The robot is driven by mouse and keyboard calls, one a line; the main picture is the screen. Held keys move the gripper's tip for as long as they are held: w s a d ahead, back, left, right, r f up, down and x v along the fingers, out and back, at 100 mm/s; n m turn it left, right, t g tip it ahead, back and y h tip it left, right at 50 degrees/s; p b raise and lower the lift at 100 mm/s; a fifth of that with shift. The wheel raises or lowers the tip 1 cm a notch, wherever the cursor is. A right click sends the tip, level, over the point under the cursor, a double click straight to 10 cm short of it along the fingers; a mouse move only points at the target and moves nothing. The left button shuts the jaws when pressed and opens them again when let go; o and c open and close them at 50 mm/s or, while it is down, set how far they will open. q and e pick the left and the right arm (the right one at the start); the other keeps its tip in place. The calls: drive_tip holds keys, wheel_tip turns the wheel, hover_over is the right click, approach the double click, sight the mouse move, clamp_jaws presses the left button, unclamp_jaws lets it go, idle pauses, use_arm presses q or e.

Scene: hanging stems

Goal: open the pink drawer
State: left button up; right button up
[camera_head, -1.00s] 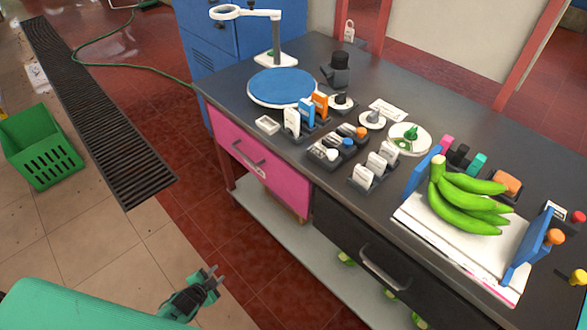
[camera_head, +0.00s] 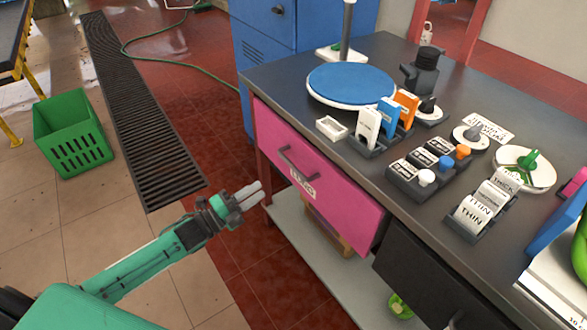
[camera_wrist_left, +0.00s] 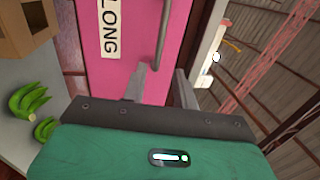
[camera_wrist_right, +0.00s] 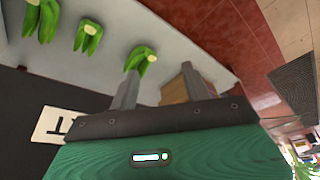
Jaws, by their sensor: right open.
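The pink drawer (camera_head: 342,204) is at the left end of the dark bench and looks shut, its front flush below the top. It has a grey bar handle (camera_head: 297,164) and a white label reading LONG. My left gripper (camera_head: 258,194) is left of the drawer front, apart from the handle. In the left wrist view the open, empty fingers (camera_wrist_left: 161,78) point at the pink front (camera_wrist_left: 125,45), with the handle (camera_wrist_left: 162,35) just ahead between their lines. My right gripper shows only in the right wrist view (camera_wrist_right: 157,78), open and empty.
A black drawer (camera_head: 425,270) adjoins on the right. A lower shelf (camera_head: 318,255) holds a brown box and green bananas. The bench top carries a blue turntable (camera_head: 352,84) and several label holders. A green basket (camera_head: 72,140) stands on the floor.

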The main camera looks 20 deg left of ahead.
sight(294, 166)
use_arm(q)
drive_tip(key=x, duration=1.3)
drive_tip(key=shift+w+d, duration=0.1)
clamp_jaws()
